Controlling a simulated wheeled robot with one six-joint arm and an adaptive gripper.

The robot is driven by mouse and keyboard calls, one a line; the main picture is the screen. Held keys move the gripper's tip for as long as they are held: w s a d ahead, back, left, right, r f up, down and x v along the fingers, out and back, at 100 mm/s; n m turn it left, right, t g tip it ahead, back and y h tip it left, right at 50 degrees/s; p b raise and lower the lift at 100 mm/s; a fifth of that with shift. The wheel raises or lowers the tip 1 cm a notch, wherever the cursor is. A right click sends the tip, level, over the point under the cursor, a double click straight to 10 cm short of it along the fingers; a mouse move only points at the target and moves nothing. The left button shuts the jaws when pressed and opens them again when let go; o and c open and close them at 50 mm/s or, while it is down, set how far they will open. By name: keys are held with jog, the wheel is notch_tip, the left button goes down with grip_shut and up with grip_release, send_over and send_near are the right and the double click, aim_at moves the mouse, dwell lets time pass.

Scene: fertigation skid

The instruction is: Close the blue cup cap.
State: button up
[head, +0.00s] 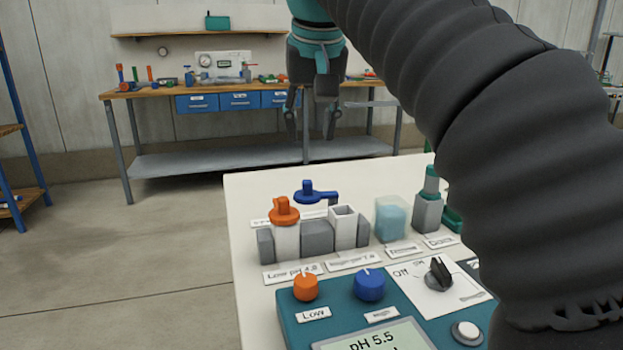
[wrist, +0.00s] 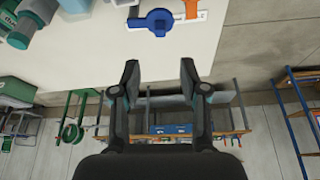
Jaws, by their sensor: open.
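The blue cup cap (head: 316,191) stands off its cup, on the far side of it, with an arm reaching right. The white square cup (head: 343,228) in front has an open top. In the wrist view the blue cap (wrist: 157,22) lies near the top middle, ahead of my fingertips. My gripper (head: 309,128) hangs pointing down beyond the blue cap in the head view, open and empty. In the wrist view my gripper (wrist: 159,72) shows its two fingers apart, with a gap between them and the cap.
An orange cap (head: 284,211) sits on the left cup, close beside the blue one. Grey blocks (head: 317,238) flank the cups. A translucent blue container (head: 390,219) and a grey-teal bottle (head: 430,205) stand right. A control panel (head: 290,322) with knobs lies in front.

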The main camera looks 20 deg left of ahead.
aim_at(307, 181)
jog(key=b+x, duration=0.3)
jog(key=x, duration=0.8)
jog(key=shift+s, duration=0.1)
grip_shut()
